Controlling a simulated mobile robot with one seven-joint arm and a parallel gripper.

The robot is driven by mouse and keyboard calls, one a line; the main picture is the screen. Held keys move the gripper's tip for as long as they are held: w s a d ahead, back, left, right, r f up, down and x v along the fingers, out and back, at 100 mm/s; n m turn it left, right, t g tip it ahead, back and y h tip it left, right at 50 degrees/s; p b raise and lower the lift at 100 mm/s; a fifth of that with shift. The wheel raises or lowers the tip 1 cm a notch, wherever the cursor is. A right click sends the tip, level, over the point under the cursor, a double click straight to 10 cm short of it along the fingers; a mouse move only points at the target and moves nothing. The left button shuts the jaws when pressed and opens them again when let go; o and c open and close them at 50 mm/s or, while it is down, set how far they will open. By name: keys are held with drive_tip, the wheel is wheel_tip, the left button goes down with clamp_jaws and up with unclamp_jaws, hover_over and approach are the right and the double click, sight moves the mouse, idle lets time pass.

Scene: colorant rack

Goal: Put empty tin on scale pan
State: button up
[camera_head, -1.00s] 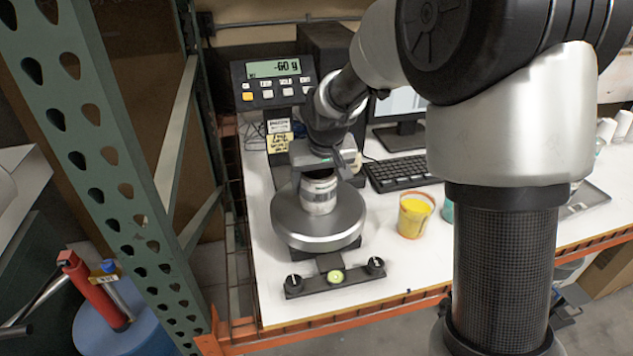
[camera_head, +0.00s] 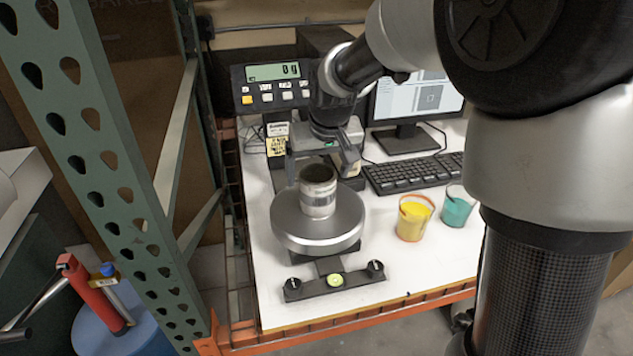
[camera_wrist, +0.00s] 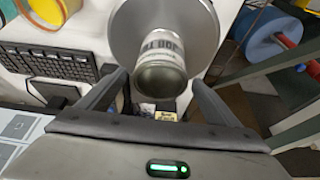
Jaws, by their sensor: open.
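The empty tin (camera_head: 318,192) stands upright on the round metal scale pan (camera_head: 290,228), near its middle; its open top shows a dark inside. The tin also shows in the wrist view (camera_wrist: 160,62), with dark lettering on its side, on the pan (camera_wrist: 122,25). The scale display (camera_head: 273,72) appears to read 0 g. My gripper (camera_head: 322,158) is open and empty, above and behind the tin. In the wrist view its two fingers (camera_wrist: 157,88) are spread apart, one on each side of the tin's rim, with gaps between.
To the right of the scale stand a cup of yellow colorant (camera_head: 414,218) and a cup of teal colorant (camera_head: 457,210). A keyboard (camera_head: 410,173) and monitor (camera_head: 415,105) are behind them. A green rack upright (camera_head: 100,150) stands at the left.

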drive_tip(key=s+d+r+m, duration=0.1)
drive_tip(key=s+d+r, duration=0.35)
drive_tip(key=s, duration=0.35)
drive_tip(key=s+d+r, duration=0.3)
drive_tip(key=s+r, duration=0.3)
drive_tip(key=s, duration=0.2)
drive_tip(key=s+d+f+m+t, duration=0.1)
drive_tip(key=s+d+f, duration=0.1)
drive_tip(key=s, duration=0.8)
drive_tip(key=shift+s+d+f+h, duration=0.25)
drive_tip(key=shift+d+h, duration=0.15)
